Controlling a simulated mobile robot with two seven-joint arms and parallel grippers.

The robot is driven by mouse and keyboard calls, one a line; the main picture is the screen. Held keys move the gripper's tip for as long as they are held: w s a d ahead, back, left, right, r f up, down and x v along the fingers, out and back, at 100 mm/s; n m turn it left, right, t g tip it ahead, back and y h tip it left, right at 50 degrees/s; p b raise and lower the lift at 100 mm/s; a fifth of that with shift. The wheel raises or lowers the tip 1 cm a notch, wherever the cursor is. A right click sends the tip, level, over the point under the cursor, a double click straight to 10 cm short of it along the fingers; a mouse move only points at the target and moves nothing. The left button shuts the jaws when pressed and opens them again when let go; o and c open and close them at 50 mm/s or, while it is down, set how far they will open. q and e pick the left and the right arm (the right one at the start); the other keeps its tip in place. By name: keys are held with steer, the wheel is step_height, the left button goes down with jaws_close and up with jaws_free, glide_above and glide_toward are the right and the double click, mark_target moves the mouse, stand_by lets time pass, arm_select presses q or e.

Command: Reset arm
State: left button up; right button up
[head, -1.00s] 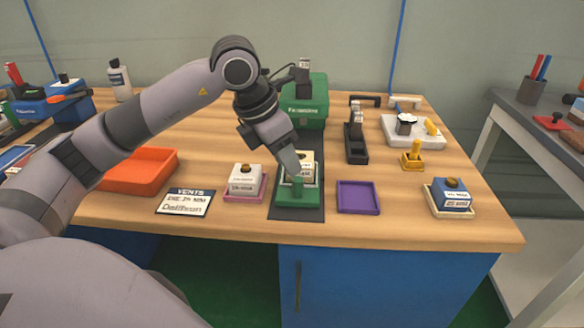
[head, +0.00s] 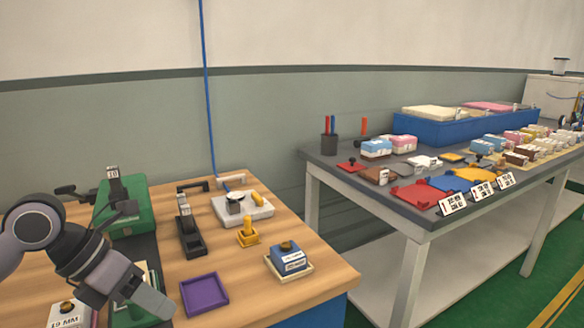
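My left arm comes in from the left edge, and its gripper (head: 152,302) points down toward the right over the wooden table (head: 235,300). The fingertips are above or beside a green fixture (head: 126,318) at the bottom edge, which is partly hidden by the gripper and cut off. From this angle I cannot see a gap between the fingers, nor whether they hold anything. My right arm and gripper are not in view.
A purple tray (head: 204,295) lies right of the gripper. A blue block (head: 290,262) sits on a cream tray. A black holder (head: 189,240) and a green machine (head: 125,205) stand behind. A grey table (head: 330,158) with several coloured blocks is at right, beyond an aisle.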

arm_select(q)
steer(key=s+d+r+n+h+p, duration=0.2)
steer(key=d+n+h, duration=0.1)
steer(key=d+h, duration=0.35)
steer(key=s+d+r+n+h+p, duration=0.2)
steer(key=d+r+h, duration=0.1)
steer(key=d+h, duration=0.35)
steer(key=w+a+f+n+t+y+p, duration=0.15)
steer(key=a+f+n+t+y, duration=0.4)
steer(key=n, duration=0.75)
steer(key=w+a+f+n+t+y+p, duration=0.15)
steer(key=f+n+t+y, duration=0.35)
steer(key=n+t, duration=0.6)
steer(key=s+a+f+n+g+y+p, duration=0.2)
steer(key=s+f+n+g+y, duration=0.4)
steer(key=s+f, duration=0.7)
step_height(320, 180, down, 2)
steer(key=a+n+g, duration=0.1)
steer(key=n+g, duration=0.1)
steer(key=n, duration=0.2)
steer(key=shift+s+a+n+g+p, duration=0.2)
steer(key=shift+a+n+g+p, duration=0.1)
steer(key=shift+g+p, duration=0.1)
